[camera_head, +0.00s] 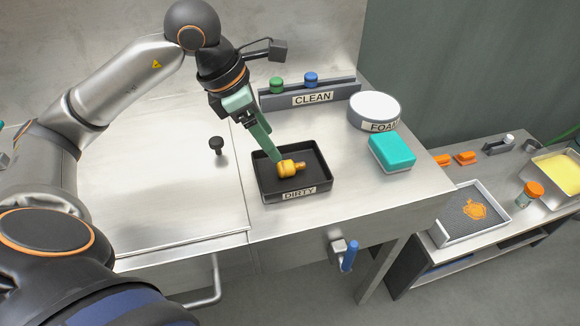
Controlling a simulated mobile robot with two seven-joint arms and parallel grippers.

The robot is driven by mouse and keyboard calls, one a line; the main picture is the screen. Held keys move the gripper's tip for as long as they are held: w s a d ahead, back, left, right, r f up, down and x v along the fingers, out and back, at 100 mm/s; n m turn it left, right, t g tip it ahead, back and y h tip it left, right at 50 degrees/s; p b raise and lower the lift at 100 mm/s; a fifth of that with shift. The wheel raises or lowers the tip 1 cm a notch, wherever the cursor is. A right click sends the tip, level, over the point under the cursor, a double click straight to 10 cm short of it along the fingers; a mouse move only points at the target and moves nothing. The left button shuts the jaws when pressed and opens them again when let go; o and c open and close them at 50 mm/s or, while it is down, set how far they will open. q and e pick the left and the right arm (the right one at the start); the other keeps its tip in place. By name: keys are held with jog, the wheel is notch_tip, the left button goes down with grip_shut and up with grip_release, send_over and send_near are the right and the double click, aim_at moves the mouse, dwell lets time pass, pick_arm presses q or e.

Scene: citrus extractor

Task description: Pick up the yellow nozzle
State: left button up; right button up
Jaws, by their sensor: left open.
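The yellow nozzle (287,169) lies on its side in the black tray labelled DIRTY (318,190), its narrow end pointing right. My left gripper (270,152) reaches down from above, its green fingers at the nozzle's upper left. It is open. The fingertips are over the tray, close to the nozzle; I cannot tell whether they touch it. One finger mostly hides the other from this angle. My right gripper is not in view.
A CLEAN rack (340,93) with a green and a blue piece stands behind the tray. A round FOAM container (374,108) and a teal sponge (392,152) are to the right. A black knob (216,144) stands left of the tray. A lower side table holds another tray (440,232).

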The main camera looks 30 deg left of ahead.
aim_at(285, 163)
pick_arm(q)
jog(key=x, duration=0.8)
jog(key=shift+w+f+b, duration=0.1)
jog(key=shift+f+b, duration=0.15)
jog(key=shift+b, duration=0.1)
grip_shut()
